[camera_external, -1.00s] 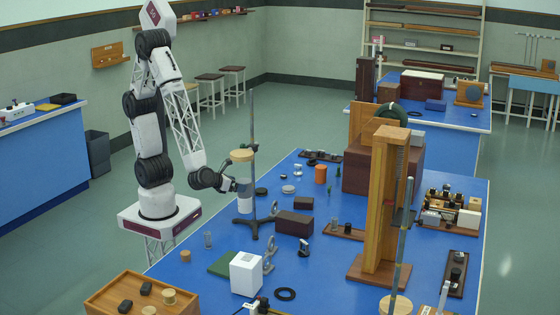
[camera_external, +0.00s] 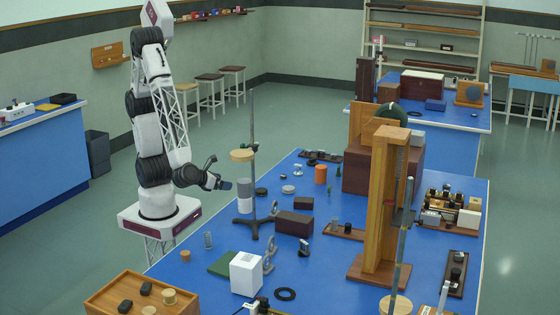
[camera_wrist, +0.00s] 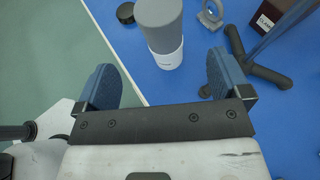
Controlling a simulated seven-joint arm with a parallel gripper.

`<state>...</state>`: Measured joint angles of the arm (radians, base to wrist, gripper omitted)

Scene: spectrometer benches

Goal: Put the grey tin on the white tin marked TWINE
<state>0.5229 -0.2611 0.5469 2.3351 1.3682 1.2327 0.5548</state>
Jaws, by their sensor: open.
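The grey tin (camera_external: 244,188) stands upright on top of the white tin (camera_external: 245,205), on the blue bench beside a rod stand. The wrist view shows the grey tin (camera_wrist: 158,18) above the white tin (camera_wrist: 167,60); a small dark marking on the white one is too small to read. My gripper (camera_external: 226,185) is just left of the tins, apart from them. In the wrist view my gripper (camera_wrist: 161,68) has its two blue fingers wide apart with nothing held between them.
A dark brown box (camera_external: 294,223) lies to the right. A white cube (camera_external: 246,273) stands nearer the front.

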